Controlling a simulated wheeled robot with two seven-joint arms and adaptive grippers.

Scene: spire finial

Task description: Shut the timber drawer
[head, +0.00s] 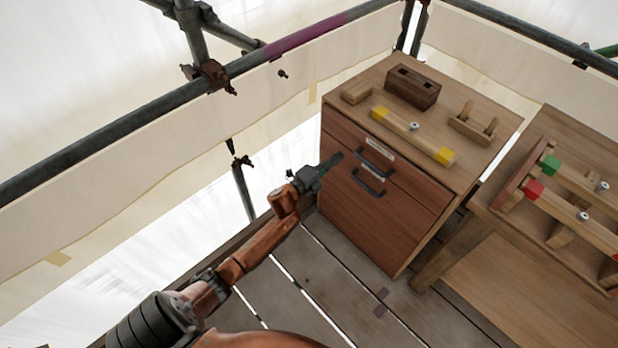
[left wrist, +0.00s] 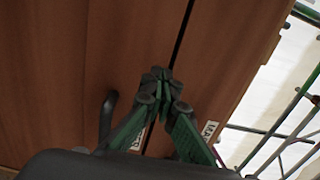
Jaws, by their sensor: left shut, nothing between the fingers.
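The brown wooden cabinet (head: 400,72) has two drawer fronts, an upper one (head: 345,128) and a taller lower one (head: 380,225). Each has a dark bar handle and a pale label; I cannot read which is the timber drawer. Both fronts look flush or nearly so; a small opening is hard to judge. My left gripper (head: 335,160) is shut and empty at the left part of the fronts. In the left wrist view its closed tips (left wrist: 158,75) are over the brown fronts, close to the dark gap between them; contact is unclear. One handle (left wrist: 107,115) shows left of the fingers. My right gripper is out of view.
On the cabinet top lie a dark wooden block with slots (head: 413,88), a yellow-ended bar (head: 412,135) and small wooden pieces. A workbench (head: 530,270) with coloured-end parts stands at the right. Scaffold rails run behind; the plank floor (head: 330,275) before the cabinet is clear.

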